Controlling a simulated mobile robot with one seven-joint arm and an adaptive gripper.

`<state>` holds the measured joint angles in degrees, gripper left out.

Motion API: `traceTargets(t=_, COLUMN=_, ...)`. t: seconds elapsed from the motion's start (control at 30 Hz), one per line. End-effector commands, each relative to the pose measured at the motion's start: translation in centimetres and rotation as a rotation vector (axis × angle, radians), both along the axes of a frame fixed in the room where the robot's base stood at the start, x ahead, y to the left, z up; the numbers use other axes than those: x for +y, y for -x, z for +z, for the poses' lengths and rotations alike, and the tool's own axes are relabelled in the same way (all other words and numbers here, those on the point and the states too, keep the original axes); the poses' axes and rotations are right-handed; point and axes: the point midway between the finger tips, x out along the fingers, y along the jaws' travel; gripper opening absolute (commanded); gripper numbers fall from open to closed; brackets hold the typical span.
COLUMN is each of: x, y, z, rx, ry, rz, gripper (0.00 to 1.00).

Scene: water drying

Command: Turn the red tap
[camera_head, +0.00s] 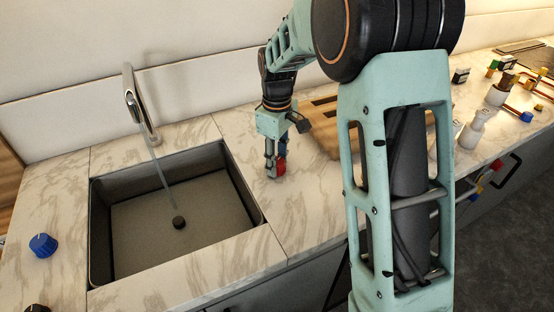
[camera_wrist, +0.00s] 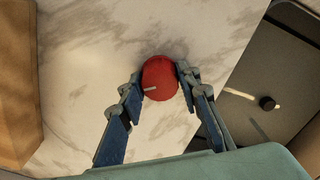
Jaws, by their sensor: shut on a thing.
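The red tap (camera_head: 281,166) is a small round knob on the marble counter, to the right of the sink. In the wrist view the red tap (camera_wrist: 160,79) shows from above, with a pale line on its top pointing to the left. My gripper (camera_head: 274,165) reaches down to it from above. In the wrist view my gripper (camera_wrist: 158,84) has one finger on each side of the knob and is shut on it. In the head view the fingers partly hide the knob.
A grey sink (camera_head: 245,199) sits left of the red tap, with water running from a chrome faucet (camera_head: 137,106). A blue knob (camera_head: 43,245) stands at the sink's left. A wooden rack (camera_head: 322,127) stands behind right, and several pipes and valves (camera_head: 517,95) lie farther right.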

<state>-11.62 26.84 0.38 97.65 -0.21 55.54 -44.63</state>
Motion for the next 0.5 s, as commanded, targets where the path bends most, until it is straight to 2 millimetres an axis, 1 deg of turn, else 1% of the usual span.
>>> traceTargets(t=0.2, x=0.03, y=-0.07, z=0.14, rx=-0.003, ry=0.0, rz=-0.201, gripper=0.07)
traceTargets(t=0.5, x=0.02, y=-0.06, z=0.13, rx=-0.002, ry=-0.001, rz=-0.436, gripper=0.07)
